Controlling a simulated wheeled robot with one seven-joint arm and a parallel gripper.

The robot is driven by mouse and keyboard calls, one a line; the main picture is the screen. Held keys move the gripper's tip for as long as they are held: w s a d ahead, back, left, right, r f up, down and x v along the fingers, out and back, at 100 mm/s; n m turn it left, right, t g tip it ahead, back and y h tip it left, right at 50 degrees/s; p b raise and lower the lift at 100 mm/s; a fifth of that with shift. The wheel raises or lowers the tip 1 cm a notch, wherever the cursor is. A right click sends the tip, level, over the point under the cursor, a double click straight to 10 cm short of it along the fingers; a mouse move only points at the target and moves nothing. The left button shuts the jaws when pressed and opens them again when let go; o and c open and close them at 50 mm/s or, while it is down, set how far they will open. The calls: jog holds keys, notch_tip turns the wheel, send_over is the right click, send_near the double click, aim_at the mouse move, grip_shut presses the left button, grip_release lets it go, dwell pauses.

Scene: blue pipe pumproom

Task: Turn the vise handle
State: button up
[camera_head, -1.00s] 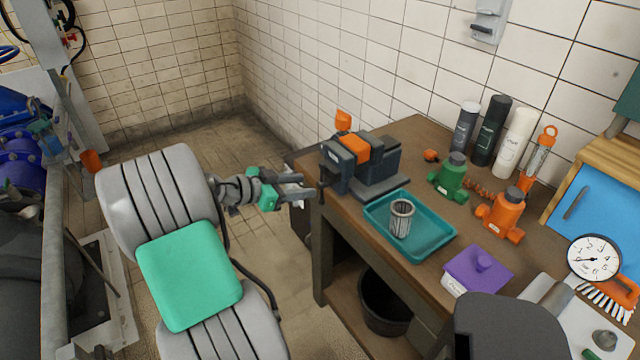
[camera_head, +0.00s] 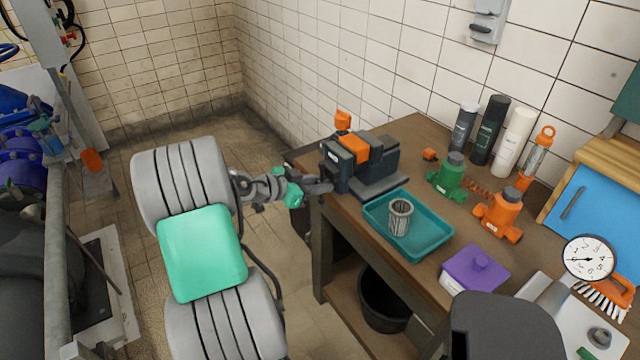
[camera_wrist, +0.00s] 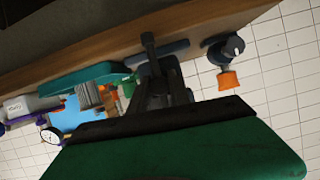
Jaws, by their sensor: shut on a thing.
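The dark grey vise with an orange block (camera_head: 356,148) is mounted at the left corner of the workbench in the head view. My gripper (camera_head: 322,186) is at the screw end of the vise, on its left side, and is shut on the vise handle. In the head view the gripper largely hides the handle. The wrist's green cover fills the lower part of that view.
On the wooden bench, a teal tray (camera_head: 440,247) holds a metal mesh cylinder (camera_head: 400,218). Green (camera_head: 452,175) and orange (camera_head: 499,212) small devices and a purple-lidded box (camera_head: 474,270) stand to the right. An orange-topped item (camera_head: 343,120) is behind the vise. A black bin (camera_head: 384,300) is below.

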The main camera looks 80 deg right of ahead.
grip_shut()
dwell(0.9)
